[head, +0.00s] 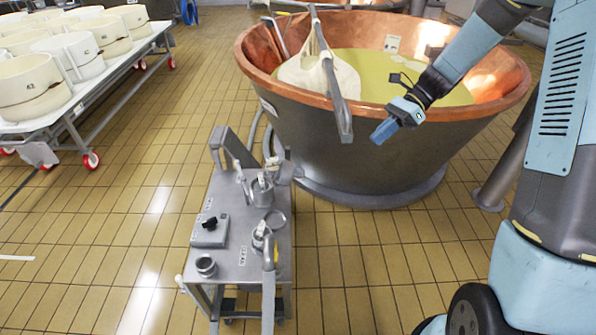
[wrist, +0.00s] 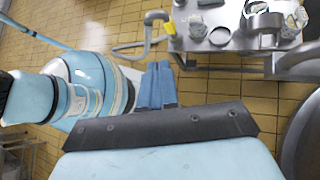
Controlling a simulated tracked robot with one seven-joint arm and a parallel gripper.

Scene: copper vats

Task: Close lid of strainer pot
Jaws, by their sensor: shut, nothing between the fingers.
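The steel cart (head: 222,262) carries small metal vessels. A pot (head: 262,192) stands near its far end. A strainer pot (head: 259,240) with a round lid (head: 275,219) standing open beside it appears at the cart's right side, though its details are small. The cart top also shows at the top of the wrist view, with an open round vessel (wrist: 262,22); which pot this is I cannot tell. My gripper (head: 384,131) is shut and empty, in the air right of the cart and in front of the copper vat. Its blue fingers (wrist: 157,88) touch each other in the wrist view.
The large copper vat (head: 375,165) stands behind the cart, with a metal bar (head: 336,95) over its rim. A table with white round moulds (head: 70,58) is at the left. Tiled floor is clear left of the cart. A black-handled box (head: 209,232) sits on the cart.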

